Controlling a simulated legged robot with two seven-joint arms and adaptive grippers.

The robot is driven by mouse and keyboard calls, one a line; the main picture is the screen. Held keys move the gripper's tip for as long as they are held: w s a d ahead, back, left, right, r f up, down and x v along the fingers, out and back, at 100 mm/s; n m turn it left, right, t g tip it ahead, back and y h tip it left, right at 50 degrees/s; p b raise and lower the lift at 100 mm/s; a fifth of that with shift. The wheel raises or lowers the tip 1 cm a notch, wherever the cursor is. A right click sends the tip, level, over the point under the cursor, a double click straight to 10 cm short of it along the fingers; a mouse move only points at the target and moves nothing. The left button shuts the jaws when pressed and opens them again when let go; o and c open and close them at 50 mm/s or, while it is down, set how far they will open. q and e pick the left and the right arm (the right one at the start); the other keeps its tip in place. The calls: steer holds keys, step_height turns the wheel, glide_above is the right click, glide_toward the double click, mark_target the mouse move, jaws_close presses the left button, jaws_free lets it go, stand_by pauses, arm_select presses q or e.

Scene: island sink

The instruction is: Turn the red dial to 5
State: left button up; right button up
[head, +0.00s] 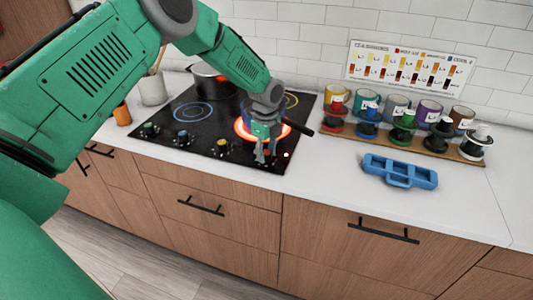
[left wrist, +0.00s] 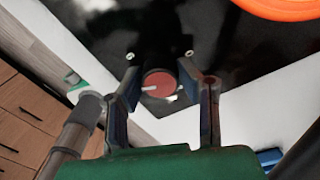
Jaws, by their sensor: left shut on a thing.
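The red dial (left wrist: 163,84) shows in the left wrist view, with a white pointer mark on its face towards the left. My left gripper (left wrist: 160,78) has one finger on each side of the dial and is shut on it. In the head view my left gripper (head: 265,157) reaches down to the front right of the black cooktop (head: 215,144), and its fingers hide the dial there. The numbers around the dial are not readable. My right gripper is not in view.
A burner (head: 240,130) glows orange-red just behind the gripper. A pot (head: 210,80) stands at the back. Blue (head: 183,137), yellow (head: 222,146) and green (head: 150,129) dials line the front edge. A blue tray (head: 400,171) and a rack of mugs stand right.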

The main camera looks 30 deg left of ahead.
mark_target(266, 151)
arm_select(q)
steer(key=o, duration=1.1)
steer(key=shift+w+r, duration=0.2)
steer(key=shift+w, duration=0.1)
steer(key=shift+o, duration=0.2)
steer(key=shift+f, duration=0.15)
steer(key=shift+s, duration=0.1)
steer(key=shift+r, duration=0.3)
step_height(266, 151, up, 11)
steer(key=shift+a+r, duration=0.1)
